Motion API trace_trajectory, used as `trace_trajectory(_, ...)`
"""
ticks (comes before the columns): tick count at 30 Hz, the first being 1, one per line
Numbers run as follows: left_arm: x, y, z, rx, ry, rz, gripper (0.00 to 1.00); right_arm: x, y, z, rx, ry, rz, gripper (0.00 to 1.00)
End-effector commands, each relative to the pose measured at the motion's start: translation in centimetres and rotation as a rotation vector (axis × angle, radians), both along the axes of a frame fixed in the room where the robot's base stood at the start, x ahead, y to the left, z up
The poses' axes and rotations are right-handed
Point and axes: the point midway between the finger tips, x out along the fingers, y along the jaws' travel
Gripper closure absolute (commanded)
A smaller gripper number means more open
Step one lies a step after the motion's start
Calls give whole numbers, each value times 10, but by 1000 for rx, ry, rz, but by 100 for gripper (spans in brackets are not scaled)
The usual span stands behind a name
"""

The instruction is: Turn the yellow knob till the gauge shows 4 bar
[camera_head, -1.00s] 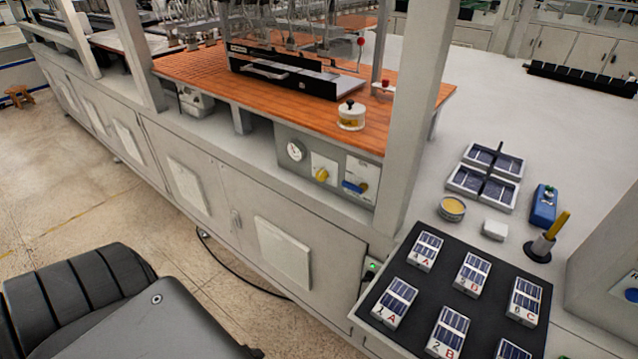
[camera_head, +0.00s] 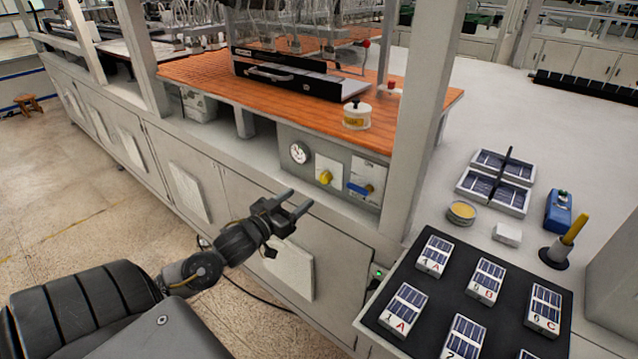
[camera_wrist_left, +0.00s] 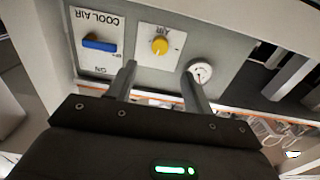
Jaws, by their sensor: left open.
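The yellow knob (camera_head: 325,177) sits on a white plate on the grey panel under the orange worktop. The round gauge (camera_head: 299,153) is to its left; its needle is too small to read. A panel with a blue handle (camera_head: 357,189) is to the right of the knob. My left gripper (camera_head: 298,203) is open and empty, in front of and below the panel, apart from the knob. In the left wrist view, the knob (camera_wrist_left: 159,46) shows beyond and between the two fingers (camera_wrist_left: 163,82), with the gauge (camera_wrist_left: 201,71) behind the right finger. My right gripper is not in view.
A black mat (camera_head: 432,251) with several labelled cell blocks lies on the bench at right. A tin (camera_head: 461,212), a blue device (camera_head: 558,210) and a yellow-handled tool (camera_head: 567,238) stand behind it. A frame post (camera_head: 425,120) rises right of the panel. Cabinet doors lie below.

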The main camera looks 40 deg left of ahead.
Motion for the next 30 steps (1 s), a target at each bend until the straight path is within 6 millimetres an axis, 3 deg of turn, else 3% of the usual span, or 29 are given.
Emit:
trace_trajectory(15, 84, 2, 2, 0, 0, 1, 49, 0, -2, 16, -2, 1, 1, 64)
trace_trajectory(21, 99, 2, 1, 1, 0, 1, 49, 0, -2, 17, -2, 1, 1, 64)
trace_trajectory(30, 101, 2, 0, 1, 1, 0, 49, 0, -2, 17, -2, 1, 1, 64)
